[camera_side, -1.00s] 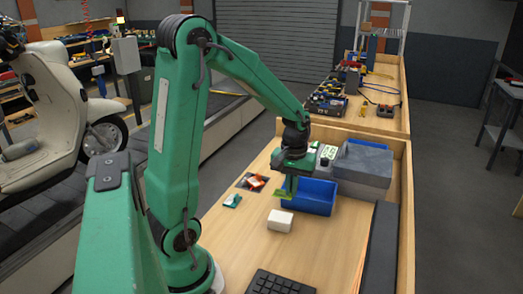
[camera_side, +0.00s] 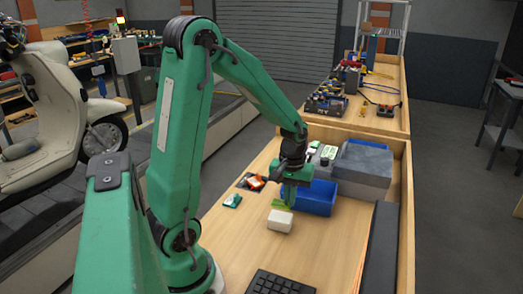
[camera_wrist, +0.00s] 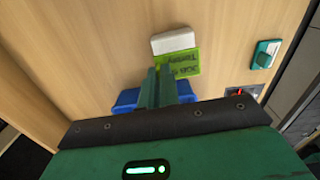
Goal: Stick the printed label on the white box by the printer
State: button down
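The white box (camera_side: 279,221) sits on the wooden bench, near my gripper (camera_side: 287,198). In the wrist view the box (camera_wrist: 173,41) lies just beyond the fingertips. My gripper (camera_wrist: 164,78) is shut on a yellow-green label (camera_wrist: 184,63) with dark print, which sticks out from the fingers. In the side view the label (camera_side: 281,204) is right by the box's far top edge; I cannot tell whether they touch. The grey printer (camera_side: 362,165) stands at the back right of the bench.
A small teal and white item (camera_side: 232,200) and an orange item (camera_side: 254,182) lie to the left. A black keyboard (camera_side: 280,284) lies at the front. Bare bench surrounds the box.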

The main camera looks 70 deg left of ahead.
aim_at(288, 218)
jog(key=shift+f, duration=1.85)
jog(key=shift+f, duration=0.55)
dwell(2.5)
jog(key=c, duration=1.2)
grip_release()
jog(key=shift+o, duration=0.2)
jog(key=shift+r, duration=0.15)
jog(key=shift+r, duration=3.4)
jog(key=shift+r, duration=0.1)
